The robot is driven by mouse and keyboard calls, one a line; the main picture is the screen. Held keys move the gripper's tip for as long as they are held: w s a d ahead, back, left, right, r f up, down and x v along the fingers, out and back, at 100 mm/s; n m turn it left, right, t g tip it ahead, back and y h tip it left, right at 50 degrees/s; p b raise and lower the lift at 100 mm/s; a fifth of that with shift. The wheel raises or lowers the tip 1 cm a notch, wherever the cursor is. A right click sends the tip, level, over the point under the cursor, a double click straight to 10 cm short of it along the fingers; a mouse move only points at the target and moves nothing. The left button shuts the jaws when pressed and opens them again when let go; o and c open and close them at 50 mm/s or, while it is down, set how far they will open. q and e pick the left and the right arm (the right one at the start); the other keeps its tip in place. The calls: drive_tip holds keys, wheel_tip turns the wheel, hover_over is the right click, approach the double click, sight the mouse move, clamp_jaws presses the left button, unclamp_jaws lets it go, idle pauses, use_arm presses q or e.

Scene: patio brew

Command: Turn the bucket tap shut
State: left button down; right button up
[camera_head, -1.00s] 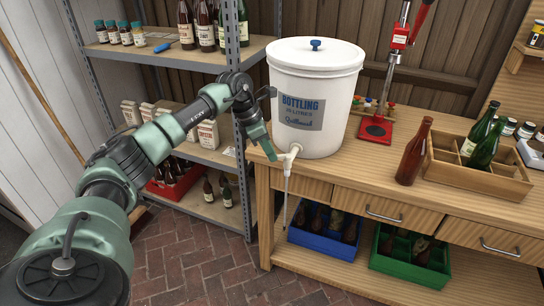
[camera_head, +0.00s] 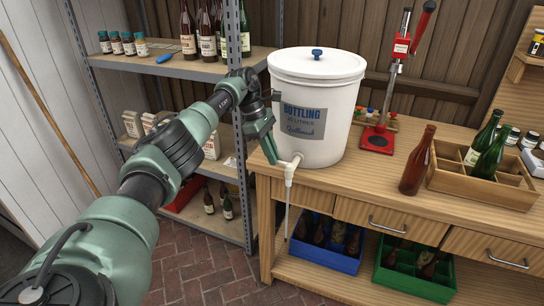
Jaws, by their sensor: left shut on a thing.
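The white bottling bucket (camera_head: 345,95) with a blue-knobbed lid stands upright at the left end of the wooden bench. Its white tap (camera_head: 290,170) sticks out low on the bucket's front left, over the bench edge, with a thin filling tube (camera_head: 286,210) hanging straight down from it. My left gripper (camera_head: 275,160) comes in from the left, its green fingers pointing down, and is shut at the tap. The fingers partly hide the tap's handle, so its exact angle is hard to tell. My right gripper is not in view.
A brown bottle (camera_head: 417,162) and a wooden crate (camera_head: 470,183) with green bottles stand on the bench. A red capper (camera_head: 378,140) stands right of the bucket. Blue (camera_head: 325,259) and green (camera_head: 415,284) crates sit below. A metal shelf post (camera_head: 238,120) is close beside my left wrist.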

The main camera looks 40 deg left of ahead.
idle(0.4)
use_arm(q)
drive_tip(key=c, duration=1.5)
unclamp_jaws()
drive_tip(key=v, duration=0.8)
drive_tip(key=shift+f, duration=0.15)
